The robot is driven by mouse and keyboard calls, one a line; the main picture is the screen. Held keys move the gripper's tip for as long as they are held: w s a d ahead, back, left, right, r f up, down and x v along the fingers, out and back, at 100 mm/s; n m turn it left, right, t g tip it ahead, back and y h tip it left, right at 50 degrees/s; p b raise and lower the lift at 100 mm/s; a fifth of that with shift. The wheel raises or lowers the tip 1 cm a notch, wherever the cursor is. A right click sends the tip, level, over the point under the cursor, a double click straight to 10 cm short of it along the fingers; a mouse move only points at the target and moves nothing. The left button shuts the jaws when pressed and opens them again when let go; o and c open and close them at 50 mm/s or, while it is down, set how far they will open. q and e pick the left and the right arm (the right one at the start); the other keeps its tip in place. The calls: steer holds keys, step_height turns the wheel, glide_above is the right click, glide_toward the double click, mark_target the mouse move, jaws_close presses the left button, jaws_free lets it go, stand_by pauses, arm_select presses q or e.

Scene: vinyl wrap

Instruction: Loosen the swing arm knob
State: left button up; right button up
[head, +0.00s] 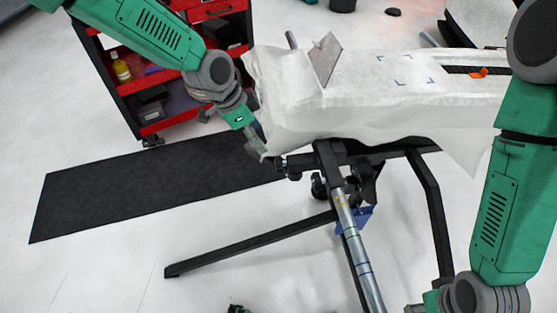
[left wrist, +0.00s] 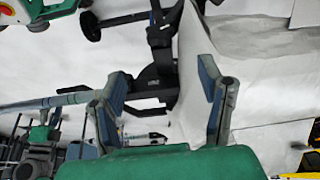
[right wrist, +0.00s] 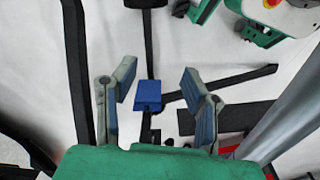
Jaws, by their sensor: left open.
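A black stand (head: 330,160) carries the white-wrapped part. Dark knob-like fittings (head: 318,186) sit below its top bar, beside a silver tube with coloured bands (head: 350,225); I cannot tell which is the swing arm knob. My left gripper (head: 260,150) is open and empty, left of the stand at the lower left edge of the white wrap. Its spread fingers (left wrist: 163,75) frame the black stand parts in the left wrist view. My right gripper (right wrist: 158,72) is open and empty in the right wrist view, with a blue block (right wrist: 147,96) on a black bar beyond its fingers.
The white-wrapped part (head: 400,75) spans the upper right, with a grey card (head: 325,58) and an orange tool (head: 480,72) on it. A red tool cart (head: 150,128) stands behind my left arm. A black mat (head: 110,195) and the stand's legs (head: 245,246) lie low.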

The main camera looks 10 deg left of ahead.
mark_target(276, 159)
arm_select(q)
steer(key=b+x, duration=0.2)
steer(key=x, duration=1.1)
steer(key=shift+w+f, duration=0.1)
steer(key=shift+f, duration=0.25)
steer(key=c, duration=1.2)
